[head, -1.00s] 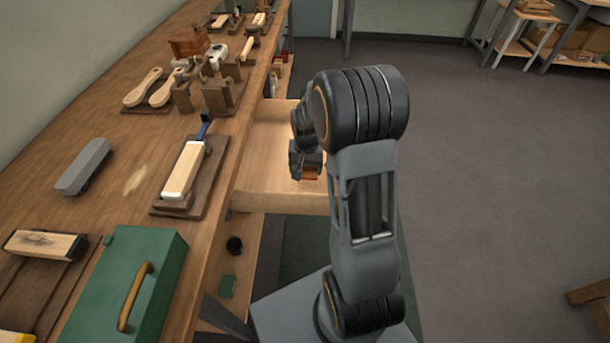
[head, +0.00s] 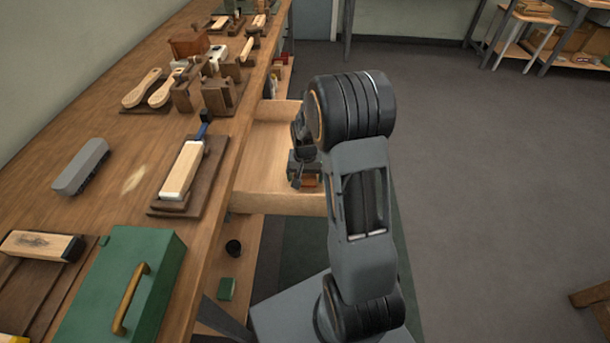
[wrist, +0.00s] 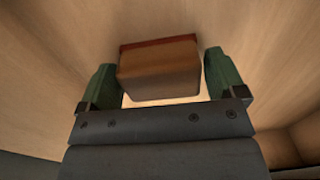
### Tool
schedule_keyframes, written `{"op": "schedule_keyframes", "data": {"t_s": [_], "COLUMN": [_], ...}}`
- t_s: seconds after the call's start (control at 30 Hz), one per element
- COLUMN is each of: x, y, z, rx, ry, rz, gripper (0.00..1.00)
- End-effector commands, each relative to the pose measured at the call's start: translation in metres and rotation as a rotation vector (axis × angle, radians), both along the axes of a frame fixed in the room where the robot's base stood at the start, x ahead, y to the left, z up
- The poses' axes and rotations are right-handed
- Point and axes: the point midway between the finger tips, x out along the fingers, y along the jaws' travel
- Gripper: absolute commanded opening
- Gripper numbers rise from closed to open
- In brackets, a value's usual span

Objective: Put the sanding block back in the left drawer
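The sanding block (wrist: 158,72), a brown block with a reddish face, sits between the green fingers of my gripper (wrist: 162,85) in the wrist view. In the head view the block (head: 309,182) is a small orange-brown patch under my gripper (head: 304,170), over the open drawer (head: 262,165). The drawer's pale wood fills the wrist view around the block. Whether the block touches the drawer floor cannot be told. My arm hides the drawer's right part.
The drawer's near wall (head: 278,203) and far wall stand close to my gripper. On the bench (head: 120,170) are a green box (head: 105,290), a grey block (head: 82,167), a sharpening stone on a board (head: 182,170) and several brushes. The visible drawer floor looks empty.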

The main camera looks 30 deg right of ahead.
Motion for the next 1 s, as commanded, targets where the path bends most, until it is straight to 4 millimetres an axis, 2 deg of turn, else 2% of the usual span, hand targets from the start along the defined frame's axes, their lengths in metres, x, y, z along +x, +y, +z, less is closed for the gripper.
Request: {"op": "schedule_keyframes", "data": {"t_s": [0.1, 0.3, 0.43, 0.8, 1.0], "x": [0.000, 0.000, 0.000, 0.000, 0.000], "y": [0.000, 0.000, 0.000, 0.000, 0.000], "z": [0.000, 0.001, 0.009, 0.077, 0.107], "rx": [0.000, 0.000, 0.000, -0.001, 0.000], "ry": [0.000, 0.000, -0.002, -0.003, -0.002], "rz": [0.000, 0.000, 0.000, 0.000, 0.000], "gripper": [1.00, 1.00, 1.00, 1.00, 1.00]}}
